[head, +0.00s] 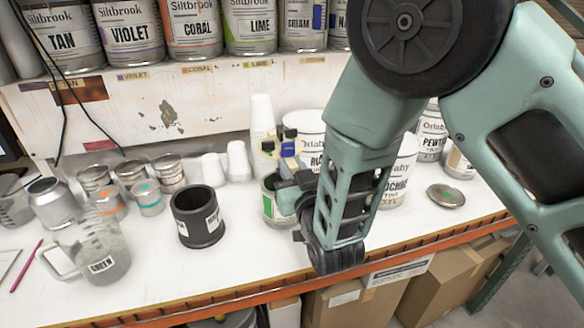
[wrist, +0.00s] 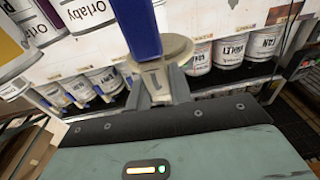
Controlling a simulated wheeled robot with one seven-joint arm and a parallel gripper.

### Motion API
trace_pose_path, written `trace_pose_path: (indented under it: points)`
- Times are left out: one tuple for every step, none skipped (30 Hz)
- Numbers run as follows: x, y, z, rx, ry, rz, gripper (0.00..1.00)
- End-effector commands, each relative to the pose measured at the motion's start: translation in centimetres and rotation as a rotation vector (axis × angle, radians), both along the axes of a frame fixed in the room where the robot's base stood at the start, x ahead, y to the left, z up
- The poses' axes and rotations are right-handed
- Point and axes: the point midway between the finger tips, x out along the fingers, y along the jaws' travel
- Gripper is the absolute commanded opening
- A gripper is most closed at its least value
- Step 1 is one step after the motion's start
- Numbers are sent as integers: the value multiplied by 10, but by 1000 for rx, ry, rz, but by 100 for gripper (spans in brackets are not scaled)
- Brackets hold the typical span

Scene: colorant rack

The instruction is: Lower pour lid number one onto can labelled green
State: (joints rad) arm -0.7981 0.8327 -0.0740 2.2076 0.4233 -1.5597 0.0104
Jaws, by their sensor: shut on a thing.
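The pour lid, a pale disc (wrist: 160,70) with a "1" mark and a blue upright part (wrist: 142,28), is between my gripper's fingers in the wrist view. In the head view, blue parts (head: 289,134) show above my gripper (head: 285,170). My gripper is shut on the lid, close to a small can with a green label (head: 272,208) on the bench. The can's top and right side are partly hidden by my gripper, and its wording is unreadable. I cannot tell whether the lid touches the can.
A black pot (head: 198,218) stands left of the can. A clear jug marked GREEN (head: 98,258) and several small tins (head: 147,197) are further left. White cups (head: 262,125) and large white Orlaby tubs (head: 398,175) stand behind. A loose round lid (head: 446,196) lies at right.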

Motion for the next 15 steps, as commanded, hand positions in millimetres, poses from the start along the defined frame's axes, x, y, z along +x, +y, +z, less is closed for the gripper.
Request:
trace_pose_path:
  points:
    - [0,0,-10,0,-1,0,0]
    - [0,0,-13,0,-1,0,0]
    - [0,0,-17,0,-1,0,0]
    - [0,0,-19,0,-1,0,0]
    - [0,0,-22,0,-1,0,0]
    - [0,0,-26,0,-1,0,0]
    - [0,0,-29,0,-1,0,0]
    - [0,0,-32,0,-1,0,0]
    - [0,0,-35,0,-1,0,0]
    - [0,0,-38,0,-1,0,0]
    - [0,0,-41,0,-1,-1,0]
    - [0,0,-45,1,-2,-1,0]
    - [0,0,-48,1,-2,-1,0]
    - [0,0,-51,1,-2,-1,0]
    - [0,0,-54,1,-2,-1,0]
